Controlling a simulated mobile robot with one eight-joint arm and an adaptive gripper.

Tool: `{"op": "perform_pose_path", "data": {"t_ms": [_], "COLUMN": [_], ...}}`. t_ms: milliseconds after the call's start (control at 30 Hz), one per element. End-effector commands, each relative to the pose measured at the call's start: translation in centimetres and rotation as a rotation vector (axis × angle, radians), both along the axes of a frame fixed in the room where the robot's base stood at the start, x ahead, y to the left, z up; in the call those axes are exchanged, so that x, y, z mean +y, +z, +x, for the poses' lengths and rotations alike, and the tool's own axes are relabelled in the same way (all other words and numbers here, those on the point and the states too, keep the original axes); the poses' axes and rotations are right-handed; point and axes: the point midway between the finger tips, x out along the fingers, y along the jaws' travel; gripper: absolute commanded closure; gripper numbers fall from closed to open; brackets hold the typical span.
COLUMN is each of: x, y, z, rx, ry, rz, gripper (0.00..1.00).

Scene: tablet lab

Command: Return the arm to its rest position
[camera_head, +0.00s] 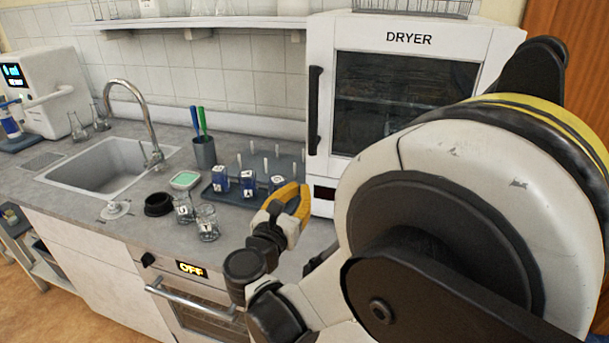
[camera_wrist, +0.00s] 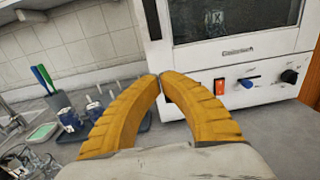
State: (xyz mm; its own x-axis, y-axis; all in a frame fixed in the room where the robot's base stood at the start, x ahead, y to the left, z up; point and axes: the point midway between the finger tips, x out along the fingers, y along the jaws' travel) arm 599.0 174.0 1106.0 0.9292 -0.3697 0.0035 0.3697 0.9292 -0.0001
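My gripper (camera_head: 299,190) has yellow ribbed fingers and is raised over the counter, in front of the dryer's lower left corner in the head view. In the wrist view the fingertips of my gripper (camera_wrist: 159,78) come together, with nothing visible between them. My arm is bent, and its large white and black joint fills the right of the head view. The arm hides part of the counter and of the dryer (camera_head: 320,90).
In the wrist view, bare counter (camera_wrist: 275,135) shows at right.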

Motion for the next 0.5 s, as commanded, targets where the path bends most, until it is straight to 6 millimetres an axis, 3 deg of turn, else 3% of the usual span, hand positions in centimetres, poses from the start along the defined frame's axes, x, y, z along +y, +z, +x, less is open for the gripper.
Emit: {"op": "perform_pose_path", "data": {"t_ms": [167,267,400,500], "x": [0.2,0.0,0.3,0.6], "y": [1.5,5.6,12.6,14.5], "z": [-0.6,0.1,0.1,-1.3], "rx": [-0.008,-0.03,-0.047,-0.02], "ry": [0.027,0.102,0.262,0.377], "rz": [-0.057,-0.246,-0.75,-1.183], "gripper": [1.0,1.0,1.0,1.0]}}
